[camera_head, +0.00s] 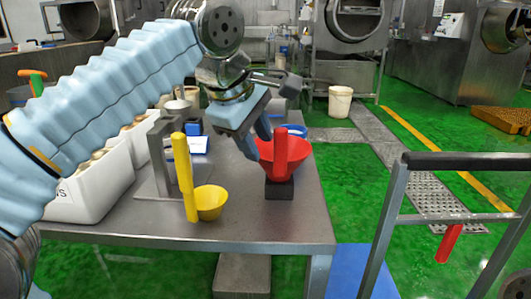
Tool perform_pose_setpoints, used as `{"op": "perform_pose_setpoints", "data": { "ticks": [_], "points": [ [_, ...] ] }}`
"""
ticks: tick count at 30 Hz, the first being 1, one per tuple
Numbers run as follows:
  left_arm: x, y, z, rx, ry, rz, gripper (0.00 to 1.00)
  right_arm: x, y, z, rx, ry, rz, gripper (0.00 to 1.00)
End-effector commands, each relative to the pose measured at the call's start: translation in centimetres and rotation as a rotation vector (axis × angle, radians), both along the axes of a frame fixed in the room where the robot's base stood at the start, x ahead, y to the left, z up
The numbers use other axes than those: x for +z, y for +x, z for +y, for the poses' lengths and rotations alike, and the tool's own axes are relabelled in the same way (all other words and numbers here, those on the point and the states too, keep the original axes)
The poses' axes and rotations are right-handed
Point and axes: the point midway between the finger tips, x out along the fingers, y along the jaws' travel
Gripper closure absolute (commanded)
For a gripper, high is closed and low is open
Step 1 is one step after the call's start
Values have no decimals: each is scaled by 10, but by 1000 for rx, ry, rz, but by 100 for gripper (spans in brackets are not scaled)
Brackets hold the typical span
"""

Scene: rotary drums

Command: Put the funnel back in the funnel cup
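The red funnel (290,166), with an upright red handle, is at the right part of the metal table. Its lower end is in or on a small dark block-like cup (279,190), and it stands upright. The cup's opening is hidden by the funnel. My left gripper (258,147) comes down from above, just left of the funnel's handle at the rim. Its two fingers look spread apart with nothing clearly held between them. Whether a finger touches the rim I cannot tell. My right gripper is not in view.
A yellow scoop (210,203) with an upright handle stands left of the funnel. A white bin (95,190) and a grey metal stand (156,187) are further left. A blue round item (293,130) lies behind the funnel. A metal-framed cart (394,220) stands on the green floor at right.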

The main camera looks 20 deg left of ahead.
Motion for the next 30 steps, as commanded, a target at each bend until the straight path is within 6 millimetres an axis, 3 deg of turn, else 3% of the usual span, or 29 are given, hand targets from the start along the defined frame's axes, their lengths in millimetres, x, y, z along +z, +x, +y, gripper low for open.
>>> {"op": "perform_pose_setpoints", "data": {
  "ticks": [3, 9, 30],
  "points": [
    [26, -11, 3, -1, -1, -3, 63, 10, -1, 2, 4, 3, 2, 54],
    [44, -22, 6, -1, 0, 0, 63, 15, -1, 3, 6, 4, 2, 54],
    [46, -24, 7, 0, 0, 0, 63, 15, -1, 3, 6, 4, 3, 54]
  ]
}}
